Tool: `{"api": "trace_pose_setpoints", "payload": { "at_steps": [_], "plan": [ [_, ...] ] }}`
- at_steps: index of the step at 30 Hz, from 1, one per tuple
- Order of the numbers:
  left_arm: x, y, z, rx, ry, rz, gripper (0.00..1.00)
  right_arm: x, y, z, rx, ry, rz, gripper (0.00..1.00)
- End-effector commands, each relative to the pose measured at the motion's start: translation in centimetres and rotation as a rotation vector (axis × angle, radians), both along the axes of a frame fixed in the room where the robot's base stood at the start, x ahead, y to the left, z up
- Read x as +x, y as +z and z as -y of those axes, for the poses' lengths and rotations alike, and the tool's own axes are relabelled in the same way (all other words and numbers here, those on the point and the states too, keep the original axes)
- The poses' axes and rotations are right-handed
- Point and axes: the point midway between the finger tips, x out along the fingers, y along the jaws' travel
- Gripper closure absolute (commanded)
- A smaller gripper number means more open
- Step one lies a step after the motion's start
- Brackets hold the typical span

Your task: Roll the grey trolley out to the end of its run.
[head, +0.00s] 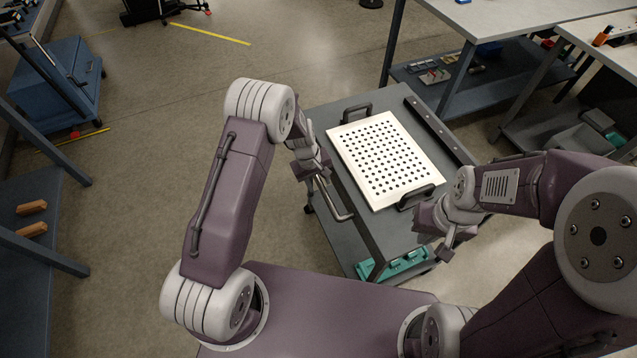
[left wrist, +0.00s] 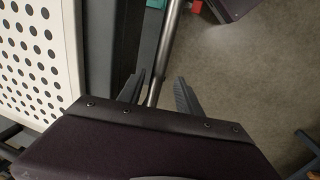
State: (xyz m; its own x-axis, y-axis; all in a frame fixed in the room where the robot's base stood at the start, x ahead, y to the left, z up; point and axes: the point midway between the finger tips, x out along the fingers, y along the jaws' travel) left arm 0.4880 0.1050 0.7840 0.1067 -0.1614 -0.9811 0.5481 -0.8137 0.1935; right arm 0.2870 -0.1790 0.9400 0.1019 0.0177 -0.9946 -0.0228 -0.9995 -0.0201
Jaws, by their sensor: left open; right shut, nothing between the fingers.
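The grey trolley (head: 395,232) stands in front of me in the head view, with a white perforated plate (head: 385,158) on its top. A metal push bar (head: 335,207) runs along its left side. My left gripper (head: 322,186) is open at this bar. In the left wrist view, the bar (left wrist: 166,50) passes between the open fingers of my left gripper (left wrist: 160,92); I cannot tell whether they touch it. The trolley's edge (left wrist: 98,50) lies left of the fingers there. My right gripper (head: 447,246) is shut and empty by the trolley's near right side.
A dark rail (head: 440,130) lies along the top's right side. Teal items (head: 395,265) sit on the lower shelf. Workbenches (head: 500,18) stand at the right and back right. A blue cabinet (head: 60,85) stands at the far left. The floor left of the trolley is clear.

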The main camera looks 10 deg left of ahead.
Motion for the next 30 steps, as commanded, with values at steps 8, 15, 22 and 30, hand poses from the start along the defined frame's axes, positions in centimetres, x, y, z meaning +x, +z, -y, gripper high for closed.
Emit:
{"api": "trace_pose_setpoints", "payload": {
  "at_steps": [8,15,22,30],
  "plan": [
    [-0.7,6.0,-1.2,-0.001,0.003,0.004,0.59,0.0,0.3,0.0,0.000,0.000,0.000,1.00],
    [-1.0,7.8,-1.5,0.000,0.001,0.001,0.59,0.0,0.3,0.0,0.000,0.000,0.000,1.00],
    [-1.0,7.8,-1.5,-0.001,0.001,0.000,0.59,0.0,0.3,0.0,0.000,0.000,0.000,1.00],
    [-1.0,7.7,-1.5,0.000,0.001,0.001,0.59,0.0,0.3,0.0,0.000,0.000,0.000,1.00]
  ]
}}
